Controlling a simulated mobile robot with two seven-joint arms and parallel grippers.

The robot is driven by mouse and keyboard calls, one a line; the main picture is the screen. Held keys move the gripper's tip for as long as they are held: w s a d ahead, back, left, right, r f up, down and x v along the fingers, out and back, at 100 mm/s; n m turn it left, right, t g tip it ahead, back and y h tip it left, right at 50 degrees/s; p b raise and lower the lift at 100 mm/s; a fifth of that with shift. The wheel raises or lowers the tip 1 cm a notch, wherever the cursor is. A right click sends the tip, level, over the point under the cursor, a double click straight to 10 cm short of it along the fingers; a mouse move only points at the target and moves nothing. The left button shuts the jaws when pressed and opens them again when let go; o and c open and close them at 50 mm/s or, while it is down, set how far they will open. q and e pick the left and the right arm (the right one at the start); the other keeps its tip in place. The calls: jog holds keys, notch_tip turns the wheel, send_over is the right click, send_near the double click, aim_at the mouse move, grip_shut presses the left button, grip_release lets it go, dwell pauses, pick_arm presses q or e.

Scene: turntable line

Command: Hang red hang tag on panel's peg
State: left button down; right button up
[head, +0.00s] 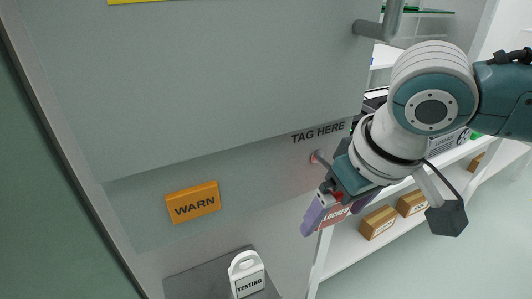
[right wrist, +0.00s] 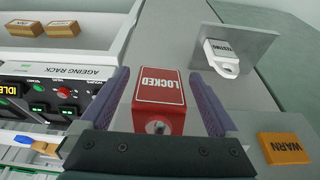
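The red hang tag, marked LOCKED (right wrist: 160,88), faces the right wrist camera, upside down in that view. A grey round end, apparently the peg (right wrist: 158,127), shows at its top part. In the head view the peg (head: 318,157) sticks out of the grey panel (head: 240,70) below the words TAG HERE. The tag (head: 333,216) shows below it, its top hidden by my gripper. My right gripper (head: 339,213) has its purple fingers on either side of the tag, with narrow gaps showing in the right wrist view (right wrist: 160,100). It looks open. My left gripper is out of view.
An orange WARN tag (head: 192,201) is on the panel to the left. A white TESTING tag (head: 247,275) stands at a grey ledge (head: 195,275) below. White shelves (head: 345,250) with brown boxes (head: 378,222) stand right of the panel. A grey handle (head: 372,29) juts out above.

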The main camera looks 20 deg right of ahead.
jog(key=p+v, duration=0.1)
jog(key=v, duration=0.9)
